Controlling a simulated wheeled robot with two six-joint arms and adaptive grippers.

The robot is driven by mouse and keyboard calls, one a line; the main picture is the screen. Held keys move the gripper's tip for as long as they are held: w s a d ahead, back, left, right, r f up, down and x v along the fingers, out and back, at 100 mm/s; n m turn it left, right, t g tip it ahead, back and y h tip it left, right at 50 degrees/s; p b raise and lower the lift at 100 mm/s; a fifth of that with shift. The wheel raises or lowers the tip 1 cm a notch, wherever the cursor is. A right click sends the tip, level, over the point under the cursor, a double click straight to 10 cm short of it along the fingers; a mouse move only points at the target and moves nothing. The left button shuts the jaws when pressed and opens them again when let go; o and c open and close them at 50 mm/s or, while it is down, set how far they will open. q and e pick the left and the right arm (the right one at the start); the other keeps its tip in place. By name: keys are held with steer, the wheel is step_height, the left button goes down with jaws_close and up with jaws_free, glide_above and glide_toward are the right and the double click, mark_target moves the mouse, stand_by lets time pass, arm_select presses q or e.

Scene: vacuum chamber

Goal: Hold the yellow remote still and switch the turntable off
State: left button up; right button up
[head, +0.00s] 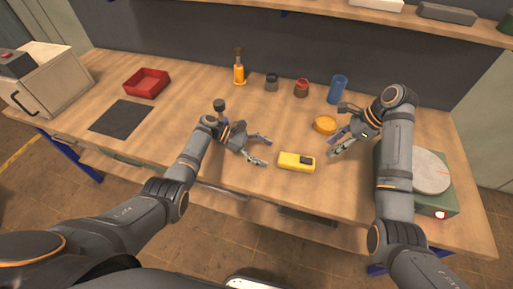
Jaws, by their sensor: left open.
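The yellow remote (288,161) lies flat near the table's front edge, with a dark patch on its right part. My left gripper (262,151) is open and empty, just left of the remote and apart from it. My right gripper (335,144) is open and empty, above and to the right of the remote. The turntable stands at the right end of the table, a green box (452,200) with a round pale grey platter (434,172). A small red-and-white button (440,214) shows on its front. My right arm hides the turntable's left part. I cannot tell whether the platter spins.
An orange round dish (325,125) sits beside my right gripper, with a blue cylinder (338,90) behind. A dark jar (271,82), a red-topped jar (302,88) and an orange-handled tool (239,74) stand farther back. A red tray (147,82) and black mat (123,118) lie left.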

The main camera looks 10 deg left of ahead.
mark_target(282, 159)
arm_select(q)
steer(key=x, duration=0.7)
steer(key=shift+c, duration=0.4)
